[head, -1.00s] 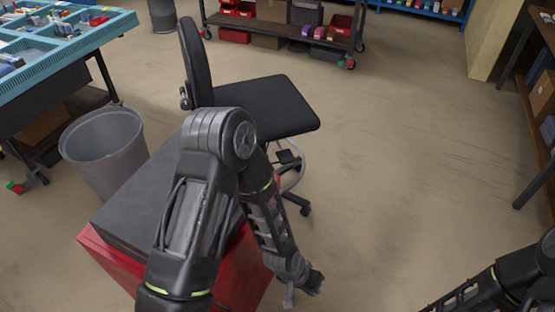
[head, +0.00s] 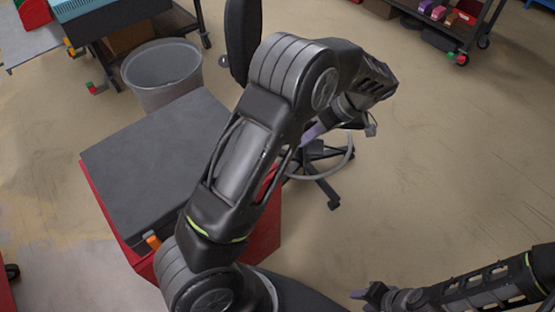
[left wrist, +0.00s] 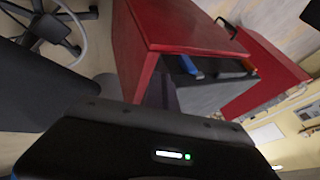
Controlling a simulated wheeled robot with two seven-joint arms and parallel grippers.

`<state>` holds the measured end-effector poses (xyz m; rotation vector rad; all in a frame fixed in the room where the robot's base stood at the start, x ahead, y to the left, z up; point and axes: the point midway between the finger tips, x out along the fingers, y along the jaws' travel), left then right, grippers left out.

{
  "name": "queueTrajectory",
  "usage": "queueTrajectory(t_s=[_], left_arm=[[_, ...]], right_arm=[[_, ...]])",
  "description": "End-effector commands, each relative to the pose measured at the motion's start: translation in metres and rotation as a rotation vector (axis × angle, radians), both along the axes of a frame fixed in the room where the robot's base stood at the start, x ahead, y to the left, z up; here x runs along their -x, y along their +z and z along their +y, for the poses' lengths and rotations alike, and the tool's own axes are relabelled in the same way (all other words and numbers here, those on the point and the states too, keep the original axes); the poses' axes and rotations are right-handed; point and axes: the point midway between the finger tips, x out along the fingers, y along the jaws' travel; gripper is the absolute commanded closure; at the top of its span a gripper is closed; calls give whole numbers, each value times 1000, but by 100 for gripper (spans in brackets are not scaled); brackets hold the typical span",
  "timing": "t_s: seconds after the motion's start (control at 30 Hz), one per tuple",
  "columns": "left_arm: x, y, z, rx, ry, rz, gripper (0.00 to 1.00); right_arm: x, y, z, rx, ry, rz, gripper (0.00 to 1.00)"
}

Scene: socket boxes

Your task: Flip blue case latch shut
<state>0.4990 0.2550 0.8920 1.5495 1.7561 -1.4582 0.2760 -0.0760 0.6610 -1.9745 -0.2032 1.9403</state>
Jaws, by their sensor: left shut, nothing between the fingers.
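No blue case or latch can be made out in the head view. I cannot tell whether the blue piece is part of the case. My left gripper (head: 314,133) is partly hidden behind my left arm in the head view, beyond the red cabinet's right side. It is shut and empty. My right gripper (head: 366,294) is low at the right, away from the cabinet; its finger gap is unclear.
The red cabinet (head: 262,236) has a dark grey top (head: 150,160), partly covered by my left arm. An orange handle (head: 152,239) shows at its near edge. A grey bin (head: 160,72) and a black office chair (head: 243,40) stand behind.

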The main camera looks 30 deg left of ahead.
Motion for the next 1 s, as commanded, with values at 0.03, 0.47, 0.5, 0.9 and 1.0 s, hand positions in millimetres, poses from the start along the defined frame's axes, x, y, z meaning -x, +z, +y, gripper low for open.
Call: queueTrajectory(t_s=[0.03, 0.47, 0.5, 0.9, 1.0], left_arm=[[4, 2, 1, -19, 31, 1, 100], [6, 2, 2, -39, 77, -19, 100], [6, 2, 2, -38, 78, -18, 100], [21, -35, 23, -35, 82, -13, 100], [27, -45, 32, -37, 79, -14, 100]], right_arm=[[0, 0, 0, 0, 0, 1, 64], [0, 0, 0, 0, 0, 0, 64], [0, -1, 0, 0, 0, 0, 64], [-3, -24, 1, -6, 2, -8, 64], [-3, -25, 2, -8, 3, -10, 64]])
